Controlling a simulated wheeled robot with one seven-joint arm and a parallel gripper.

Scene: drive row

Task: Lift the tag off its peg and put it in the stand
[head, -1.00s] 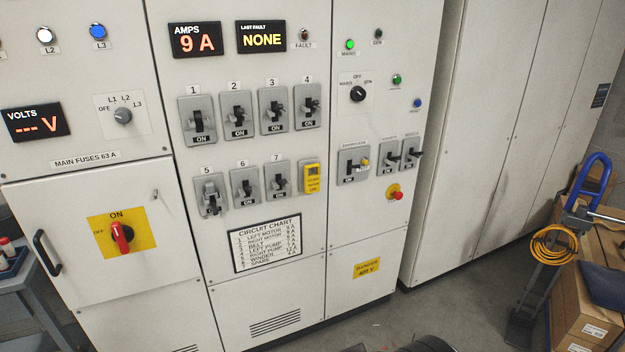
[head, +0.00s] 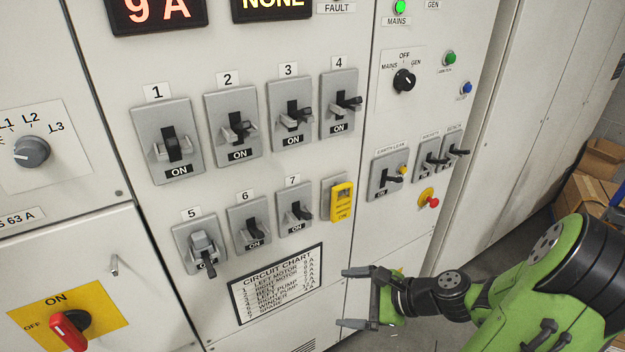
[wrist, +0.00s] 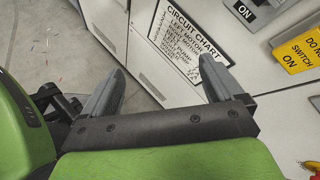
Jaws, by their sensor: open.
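The tag (head: 342,201) is a yellow rectangle with a window-like top and small print, hanging upright on a grey plate to the right of breaker 7. Its peg cannot be made out. The yellow tag also shows at the right edge of the wrist view (wrist: 300,48). My gripper (head: 345,298) is open and empty, below the tag and in front of the cabinet near the circuit chart. In the wrist view its two fingers (wrist: 163,78) stand apart with nothing between them. I cannot pick out a stand in any view.
Levers of numbered breakers (head: 240,131) jut from the panel. Breaker 5 (head: 200,245) has its lever down. A red knob (head: 433,202) and small levers (head: 455,152) stick out right of the tag. The circuit chart (head: 276,283) is flat. Cardboard boxes (head: 600,160) stand far right.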

